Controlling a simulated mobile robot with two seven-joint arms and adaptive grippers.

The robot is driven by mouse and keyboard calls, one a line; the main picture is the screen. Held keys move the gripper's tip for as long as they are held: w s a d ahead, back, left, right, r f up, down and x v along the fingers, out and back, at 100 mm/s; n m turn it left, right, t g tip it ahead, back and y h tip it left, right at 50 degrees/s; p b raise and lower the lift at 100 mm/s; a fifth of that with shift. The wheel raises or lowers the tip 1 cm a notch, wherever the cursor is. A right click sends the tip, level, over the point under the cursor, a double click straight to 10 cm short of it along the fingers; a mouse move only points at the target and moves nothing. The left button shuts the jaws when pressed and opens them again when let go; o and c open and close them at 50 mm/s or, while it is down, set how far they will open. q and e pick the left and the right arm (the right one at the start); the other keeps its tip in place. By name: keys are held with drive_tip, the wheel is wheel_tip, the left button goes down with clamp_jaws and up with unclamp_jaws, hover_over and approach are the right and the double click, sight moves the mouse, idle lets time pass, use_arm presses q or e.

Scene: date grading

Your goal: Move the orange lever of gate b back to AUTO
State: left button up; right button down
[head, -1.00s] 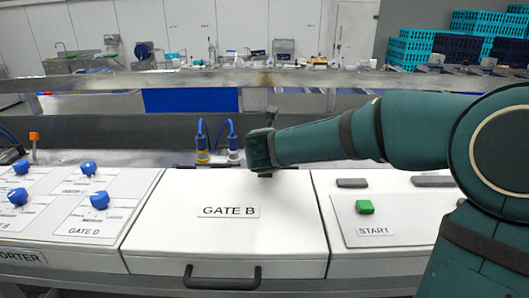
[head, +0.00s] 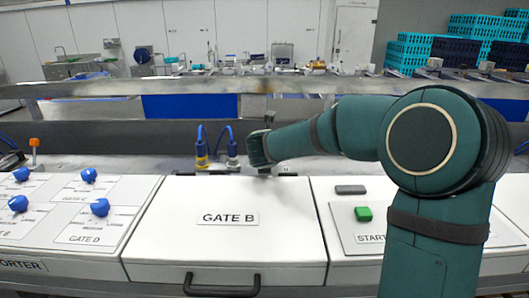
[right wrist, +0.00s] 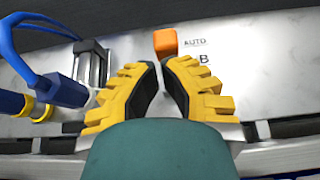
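My right gripper (right wrist: 162,66) has yellow fingers with dark pads, parted by a narrow gap with nothing visibly held. The lever lies just beyond the fingertips; I cannot tell whether they touch it. In the head view my right arm reaches behind the white GATE B panel (head: 166,237), and its fingers and this lever are hidden. My left gripper is not in view.
Another orange lever (head: 34,142) is at far left. Blue knobs (head: 100,207) and a green START button (head: 363,214) flank the panel.

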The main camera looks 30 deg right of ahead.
drive_tip(key=shift+w+d+r, duration=0.2)
drive_tip(key=shift+w+d, duration=0.1)
drive_tip(key=shift+w, duration=0.2)
drive_tip(key=shift+w+d+r, duration=0.15)
drive_tip(key=shift+w+d, duration=0.35)
drive_tip(key=shift+w, duration=0.3)
drive_tip(key=shift+w+d, duration=0.4)
drive_tip(key=shift+w, duration=0.3)
drive_tip(key=shift+s+a+f+b, duration=0.4)
drive_tip(key=shift+s+b, duration=0.15)
drive_tip(key=shift+s, duration=0.05)
